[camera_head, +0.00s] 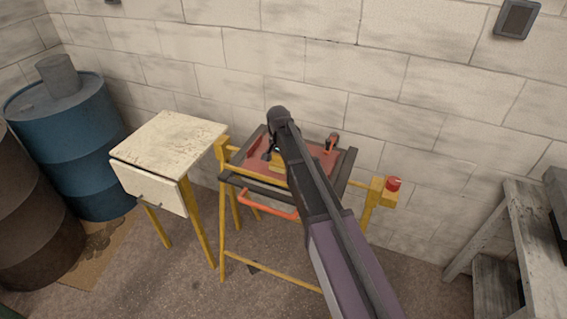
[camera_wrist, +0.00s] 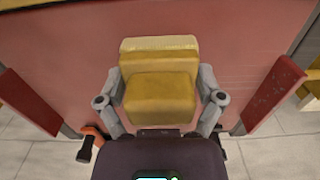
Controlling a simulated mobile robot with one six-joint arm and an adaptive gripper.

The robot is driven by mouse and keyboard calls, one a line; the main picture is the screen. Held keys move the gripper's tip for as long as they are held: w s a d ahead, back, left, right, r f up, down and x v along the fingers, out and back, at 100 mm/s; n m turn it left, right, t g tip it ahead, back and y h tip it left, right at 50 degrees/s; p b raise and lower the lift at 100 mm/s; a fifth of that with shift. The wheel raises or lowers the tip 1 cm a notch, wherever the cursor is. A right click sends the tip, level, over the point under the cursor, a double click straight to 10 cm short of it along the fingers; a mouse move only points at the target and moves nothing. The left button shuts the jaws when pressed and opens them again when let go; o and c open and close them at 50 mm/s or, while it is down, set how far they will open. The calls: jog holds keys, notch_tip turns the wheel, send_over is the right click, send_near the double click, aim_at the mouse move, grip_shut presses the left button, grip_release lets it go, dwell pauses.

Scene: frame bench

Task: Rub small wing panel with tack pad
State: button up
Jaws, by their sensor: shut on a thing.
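The small wing panel is a flat red sheet (camera_head: 257,145) on the frame bench, partly hidden by my arm in the head view. It fills most of the wrist view (camera_wrist: 75,60) beneath my gripper. My gripper (camera_wrist: 161,88) is shut on the tack pad (camera_wrist: 160,98), a yellow block with a paler far edge, with one finger on each side. In the head view the pad (camera_head: 277,169) shows only in part beside my arm. The pad is over the panel; I cannot tell whether they touch.
The bench (camera_head: 229,245) has yellow legs, dark rails and an orange handle (camera_head: 268,206). A red knob (camera_head: 393,184) stands at its right. A red-handled clamp (camera_head: 331,143) is at the back. A cream cabinet (camera_head: 170,138) and blue barrel (camera_head: 75,150) stand left.

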jog(key=shift+w+a, duration=0.2)
jog(key=shift+a, duration=0.4)
jog(key=shift+r, duration=0.15)
notch_tip(320, 180, up, 6)
jog(key=p, duration=0.6)
dwell(0.4)
jog(key=shift+r+p, duration=1.45)
jog(key=shift+p, duration=0.1)
